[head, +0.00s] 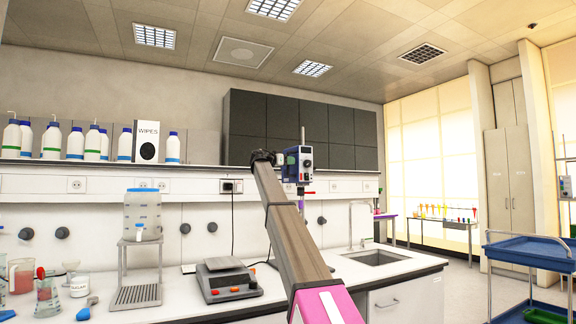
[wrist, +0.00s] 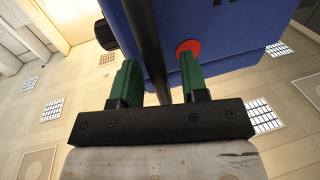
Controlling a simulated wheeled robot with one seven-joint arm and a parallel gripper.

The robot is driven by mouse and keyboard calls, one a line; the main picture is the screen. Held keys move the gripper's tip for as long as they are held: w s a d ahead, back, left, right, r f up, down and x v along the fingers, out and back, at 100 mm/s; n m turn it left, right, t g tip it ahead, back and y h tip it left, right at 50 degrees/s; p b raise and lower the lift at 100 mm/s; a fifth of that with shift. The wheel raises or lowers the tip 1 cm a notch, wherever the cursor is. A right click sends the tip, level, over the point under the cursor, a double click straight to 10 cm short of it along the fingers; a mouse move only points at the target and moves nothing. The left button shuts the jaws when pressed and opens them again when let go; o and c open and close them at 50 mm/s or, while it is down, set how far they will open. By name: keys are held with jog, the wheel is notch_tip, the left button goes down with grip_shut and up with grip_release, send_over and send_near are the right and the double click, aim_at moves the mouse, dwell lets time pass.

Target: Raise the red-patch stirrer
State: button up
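The stirrer is a blue box-shaped unit with a pale control face in the head view (head: 305,165), carried on an upright rod (head: 302,135) above the bench. In the wrist view the blue body (wrist: 225,35) fills the upper middle, and its round red patch (wrist: 187,46) shows beside the right fingertip. My gripper (wrist: 158,72) has green fingers spread apart, close to the body. The dark rod (wrist: 148,45) passes between them in the picture, with gaps on both sides. Whether a fingertip touches the body cannot be told. In the head view my arm hides part of the stirrer's surroundings.
Below are a balance (head: 226,280), a dispenser tank on a stand (head: 142,212) and glassware at the left. A sink (head: 378,257) is at the right. Bottles (head: 75,143) stand on the shelf behind. A blue trolley (head: 530,250) is at far right.

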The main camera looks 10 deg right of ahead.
jog(key=shift+f, duration=0.25)
jog(key=shift+s+a, duration=0.1)
jog(key=shift+a, duration=0.1)
jog(key=v, duration=1)
jog(key=shift+r, duration=0.15)
jog(key=shift+s+a, duration=0.1)
